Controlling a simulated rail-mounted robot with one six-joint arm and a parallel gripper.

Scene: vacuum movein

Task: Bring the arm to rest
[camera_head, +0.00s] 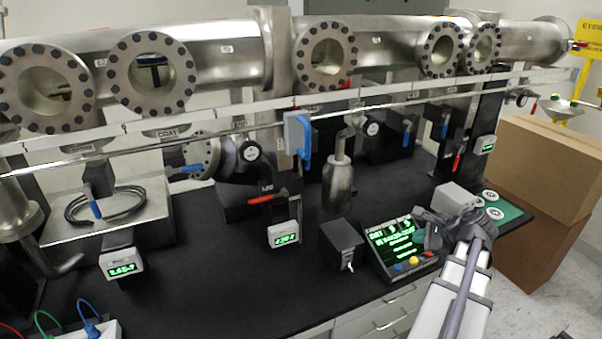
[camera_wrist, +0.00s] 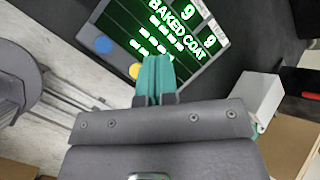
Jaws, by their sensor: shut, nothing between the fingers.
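My arm (camera_head: 458,290) reaches in from the lower right in the head view. My gripper (camera_head: 418,238) is over the right side of a control console (camera_head: 382,252), and its teal fingers hide part of the screen. In the wrist view the fingers of my gripper (camera_wrist: 155,62) are shut together with nothing between them. They point at the lower edge of the console screen (camera_wrist: 185,22), which reads "BAKED COAT". A blue button (camera_wrist: 103,45) and a yellow button (camera_wrist: 134,71) show beside the fingertips. I cannot tell whether the fingertips touch the console.
A grey box (camera_head: 455,198) and a green panel with round discs (camera_head: 515,212) are close by my gripper. A black block (camera_head: 341,241) stands left of the console. Steel pipes (camera_head: 225,50) and a rail run above the bench. Cardboard boxes (camera_head: 535,165) stand at the right.

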